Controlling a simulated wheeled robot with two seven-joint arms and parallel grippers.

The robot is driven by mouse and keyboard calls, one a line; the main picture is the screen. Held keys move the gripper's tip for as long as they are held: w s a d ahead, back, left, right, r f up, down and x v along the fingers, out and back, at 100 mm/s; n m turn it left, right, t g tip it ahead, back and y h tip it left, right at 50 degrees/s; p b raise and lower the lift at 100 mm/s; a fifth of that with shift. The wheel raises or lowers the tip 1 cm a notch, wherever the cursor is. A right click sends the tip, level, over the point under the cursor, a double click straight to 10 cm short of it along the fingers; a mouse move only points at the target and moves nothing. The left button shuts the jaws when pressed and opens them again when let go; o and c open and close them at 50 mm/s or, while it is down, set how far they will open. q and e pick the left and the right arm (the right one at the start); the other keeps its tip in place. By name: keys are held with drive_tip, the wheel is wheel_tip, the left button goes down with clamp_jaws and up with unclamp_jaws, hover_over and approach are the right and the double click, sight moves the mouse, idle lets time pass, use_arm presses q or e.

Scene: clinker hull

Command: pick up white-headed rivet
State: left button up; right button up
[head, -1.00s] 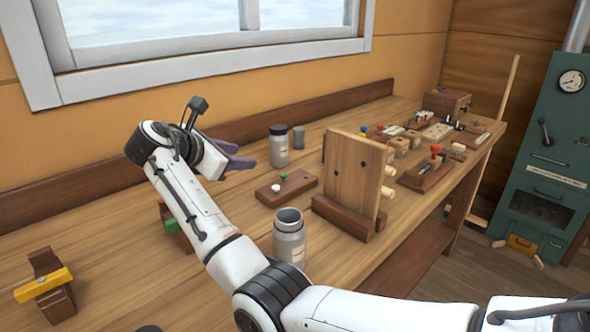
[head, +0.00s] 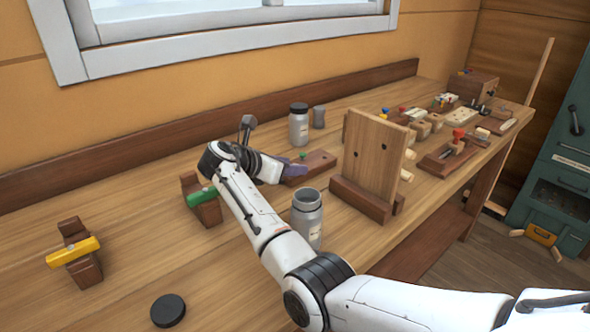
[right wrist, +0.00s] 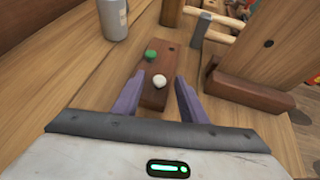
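The white-headed rivet (right wrist: 159,81) stands in a small dark wooden block (right wrist: 155,98), in front of a green-headed rivet (right wrist: 151,56). In the right wrist view my right gripper (right wrist: 159,76) is open, its purple fingers on either side of the white head with gaps visible. In the head view my right gripper (head: 290,173) is low over the left end of the block (head: 319,160); the green head (head: 302,154) shows, while the white head is hidden behind the gripper. My left gripper is not in view.
An open grey canister (head: 307,220) stands close to my right arm. An upright wooden board (head: 372,155) is right of the block, and a lidded jar (head: 299,126) is behind it. Wooden stands with green (head: 201,197) and yellow (head: 74,252) bars and a black lid (head: 168,311) are at left.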

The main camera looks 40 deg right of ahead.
drive_tip(key=shift+w+d+f, duration=0.1)
drive_tip(key=shift+d, duration=0.05)
clamp_jaws()
wheel_tip(320, 180, up, 10)
drive_tip(key=shift+p, duration=0.35)
idle(0.3)
